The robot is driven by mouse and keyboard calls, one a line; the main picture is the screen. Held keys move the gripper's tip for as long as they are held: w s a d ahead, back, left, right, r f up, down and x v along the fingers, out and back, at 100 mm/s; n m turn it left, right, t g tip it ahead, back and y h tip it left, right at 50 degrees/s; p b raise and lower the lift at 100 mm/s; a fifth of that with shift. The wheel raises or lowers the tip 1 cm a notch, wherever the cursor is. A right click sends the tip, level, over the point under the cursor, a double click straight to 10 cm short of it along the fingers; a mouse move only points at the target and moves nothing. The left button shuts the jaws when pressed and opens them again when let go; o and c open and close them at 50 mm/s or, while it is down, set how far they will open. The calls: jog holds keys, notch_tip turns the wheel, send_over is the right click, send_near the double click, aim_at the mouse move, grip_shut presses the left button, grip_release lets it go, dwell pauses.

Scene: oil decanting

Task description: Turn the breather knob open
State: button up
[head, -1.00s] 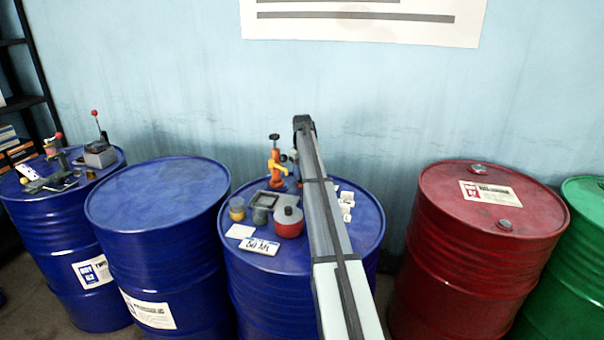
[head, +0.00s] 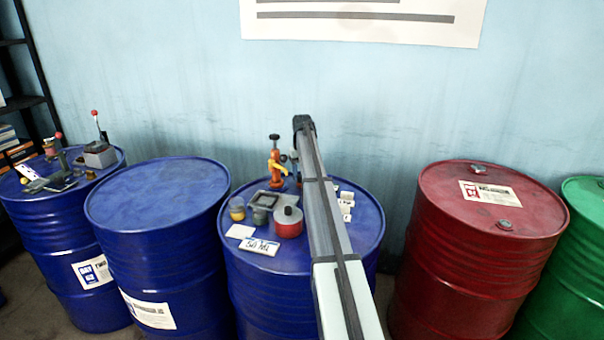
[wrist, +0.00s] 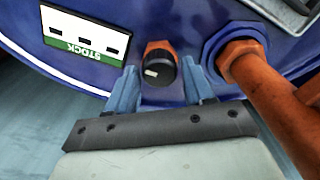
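The breather knob (wrist: 160,72) is a small black cap with a white mark on its face and an orange collar behind it. It shows in the wrist view near the middle, on the dark blue drum (wrist: 103,62). My gripper (wrist: 160,67) is open, with one blue-grey finger on each side of the knob. A narrow gap seems to show on both sides; I cannot tell whether either finger touches it. In the head view my arm hides the knob and most of the gripper.
In the wrist view an orange pipe (wrist: 270,100) with a blue nut (wrist: 222,42) stands close right of the gripper, and a green-and-white label (wrist: 85,38) lies at upper left.

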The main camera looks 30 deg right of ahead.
jog(key=shift+o, duration=1.2)
jog(key=shift+r, duration=0.1)
notch_tip(320, 180, up, 14)
